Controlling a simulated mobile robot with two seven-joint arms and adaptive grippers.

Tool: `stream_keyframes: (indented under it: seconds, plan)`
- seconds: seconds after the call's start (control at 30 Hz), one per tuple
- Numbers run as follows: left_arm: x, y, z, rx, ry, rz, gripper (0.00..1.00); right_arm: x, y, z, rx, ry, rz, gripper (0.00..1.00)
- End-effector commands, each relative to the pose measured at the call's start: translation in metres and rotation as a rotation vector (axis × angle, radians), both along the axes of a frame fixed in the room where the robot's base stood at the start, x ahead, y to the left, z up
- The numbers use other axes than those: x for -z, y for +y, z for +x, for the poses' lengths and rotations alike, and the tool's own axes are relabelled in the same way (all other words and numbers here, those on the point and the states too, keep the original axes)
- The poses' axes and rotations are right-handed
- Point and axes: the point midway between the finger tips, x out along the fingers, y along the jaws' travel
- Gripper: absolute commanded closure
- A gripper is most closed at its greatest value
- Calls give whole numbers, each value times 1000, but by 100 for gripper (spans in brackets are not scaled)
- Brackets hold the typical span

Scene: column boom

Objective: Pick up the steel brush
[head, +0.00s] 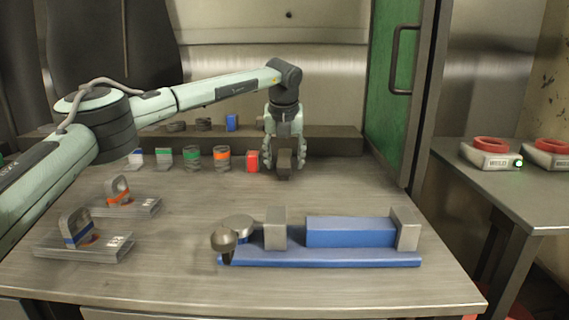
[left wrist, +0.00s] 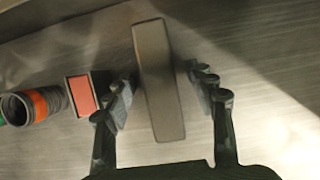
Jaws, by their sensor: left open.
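A plain grey-brown block, which I take to be the steel brush (head: 285,162), is at the back of the workbench. It is long and narrow in the left wrist view (left wrist: 158,80); no bristles show. My left gripper (head: 283,168) points down over it and is open. In the left wrist view my left gripper (left wrist: 163,88) has one finger on each side of the block, with a clear gap at the right finger and a smaller one at the left. My right gripper is in neither view.
A red block (head: 252,162) stands close to the left of my gripper, beside an orange-banded cylinder (head: 223,158). A blue fixture (head: 320,257) lies at the front of the bench. A green door (head: 392,90) stands at the right. The bench's middle is clear.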

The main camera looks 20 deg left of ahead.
Motion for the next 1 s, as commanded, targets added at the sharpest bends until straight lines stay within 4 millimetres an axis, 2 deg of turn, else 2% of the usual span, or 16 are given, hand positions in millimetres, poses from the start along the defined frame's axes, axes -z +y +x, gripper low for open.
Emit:
stream_keyframes:
  seconds: [0.23, 0.27, 0.7, 1.0]
  plan:
    - [0, 0, 0, 0, 0, 0, 45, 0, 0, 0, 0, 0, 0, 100]
    - [0, 0, 0, 0, 0, 0, 47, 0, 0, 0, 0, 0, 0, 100]
    - [0, 0, 0, 0, 0, 0, 100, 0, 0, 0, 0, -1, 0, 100]
    - [-3, 0, 0, 0, -1, 0, 100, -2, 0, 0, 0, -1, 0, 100]
